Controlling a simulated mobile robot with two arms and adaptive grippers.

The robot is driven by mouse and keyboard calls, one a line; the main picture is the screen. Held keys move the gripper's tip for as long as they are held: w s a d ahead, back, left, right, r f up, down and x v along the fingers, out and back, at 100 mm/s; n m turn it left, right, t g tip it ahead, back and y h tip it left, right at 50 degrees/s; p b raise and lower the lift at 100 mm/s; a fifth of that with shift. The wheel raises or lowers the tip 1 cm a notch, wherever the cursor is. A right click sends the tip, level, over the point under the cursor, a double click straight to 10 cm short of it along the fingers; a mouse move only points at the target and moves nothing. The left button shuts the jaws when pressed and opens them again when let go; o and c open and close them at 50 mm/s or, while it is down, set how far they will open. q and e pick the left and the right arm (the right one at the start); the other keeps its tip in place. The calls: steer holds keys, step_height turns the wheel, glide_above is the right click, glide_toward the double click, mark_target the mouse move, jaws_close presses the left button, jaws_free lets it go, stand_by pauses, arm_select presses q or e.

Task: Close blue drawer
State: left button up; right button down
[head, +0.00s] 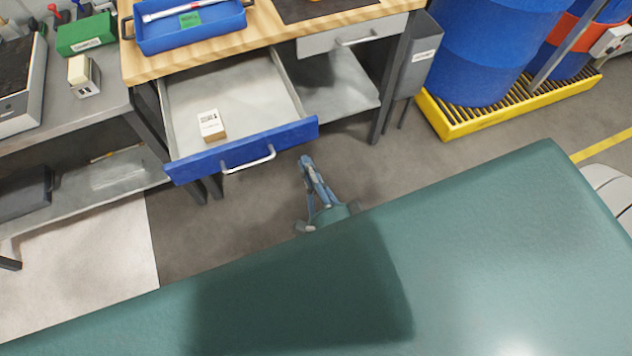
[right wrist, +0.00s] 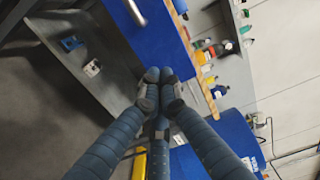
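The blue drawer (head: 245,150) is pulled well out from under the wooden workbench. Its blue front carries a silver handle (head: 249,160), and a small white-and-brown box (head: 211,125) lies inside. My right gripper (head: 306,163) is just in front of the drawer's right end, with its fingers pointing toward the bench. In the right wrist view, the fingertips (right wrist: 159,77) are close together with nothing seen between them. They overlap the edge of a blue front (right wrist: 155,35) with a silver handle; I cannot tell whether they touch it. My left gripper is not in view.
The workbench top (head: 270,38) holds a blue tray (head: 190,30). A grey drawer (head: 352,36) sits to the right, closed. A grey bin (head: 417,55) hangs at the bench's right end. Blue barrels stand on a yellow pallet (head: 505,110). A grey side table (head: 75,108) stands at left.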

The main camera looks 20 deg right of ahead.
mark_target(295, 139)
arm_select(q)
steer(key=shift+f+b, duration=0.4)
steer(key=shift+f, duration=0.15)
arm_select(e)
steer(key=shift+w, duration=2.8)
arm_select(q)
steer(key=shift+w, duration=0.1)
arm_select(e)
steer(key=shift+w, duration=0.1)
